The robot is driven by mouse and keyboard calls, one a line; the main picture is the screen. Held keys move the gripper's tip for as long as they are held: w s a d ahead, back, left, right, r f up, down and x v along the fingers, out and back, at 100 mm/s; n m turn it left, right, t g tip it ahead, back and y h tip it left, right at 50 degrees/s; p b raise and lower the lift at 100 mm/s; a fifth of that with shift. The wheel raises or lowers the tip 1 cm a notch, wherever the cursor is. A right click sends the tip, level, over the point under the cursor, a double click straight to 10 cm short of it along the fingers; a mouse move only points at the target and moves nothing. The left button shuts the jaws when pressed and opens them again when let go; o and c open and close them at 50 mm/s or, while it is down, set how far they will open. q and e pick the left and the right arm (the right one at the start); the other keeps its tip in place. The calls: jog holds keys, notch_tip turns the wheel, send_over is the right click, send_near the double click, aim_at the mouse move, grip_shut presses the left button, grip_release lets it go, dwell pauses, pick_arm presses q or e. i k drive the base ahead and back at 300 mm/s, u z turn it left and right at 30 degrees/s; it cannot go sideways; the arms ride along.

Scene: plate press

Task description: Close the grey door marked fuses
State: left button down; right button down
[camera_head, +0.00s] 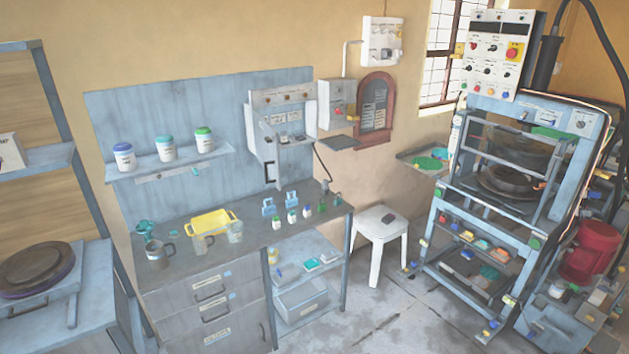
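A light grey wall cabinet (283,98) hangs on the blue-grey back panel above the workbench. Neither of my grippers is in view.
The workbench (190,264) below holds a yellow tray (211,222), mugs, small bottles and blue padlock-like items. A white stool (382,236) stands to its right. A large blue press frame (480,245) fills the right side. Grey floor is clear in front of the stool.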

aim_at(269, 155)
jog(key=z, duration=0.2)
jog(key=i, duration=0.8)
jog(key=u, duration=0.65)
jog(key=i, duration=0.55)
jog(key=u, duration=0.6)
